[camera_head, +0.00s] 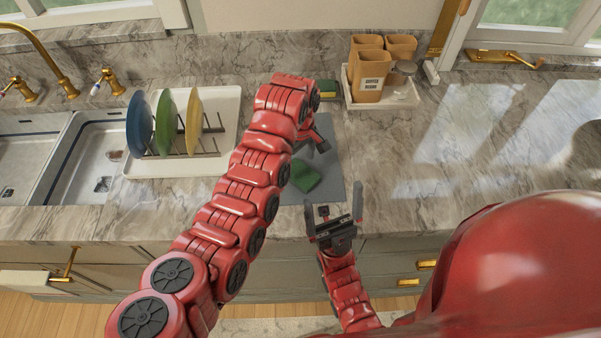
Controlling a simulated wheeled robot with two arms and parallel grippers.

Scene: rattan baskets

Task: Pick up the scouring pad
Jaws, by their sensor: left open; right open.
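A green scouring pad (306,177) lies on a grey mat (342,150) on the counter; my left arm hides part of its left side. My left gripper (318,142) is above the mat, just beyond the pad in the picture. It is open and empty, partly hidden by its own arm. My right gripper (334,204) is open and empty at the counter's front edge, on the near side of the pad, with its two fingers spread apart.
A yellow and green sponge (327,89) lies behind the mat. A white tray (412,97) with brown canisters (369,78) stands at the back. A dish rack (180,167) with coloured plates and a sink (98,150) are at the left. The counter at right is clear.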

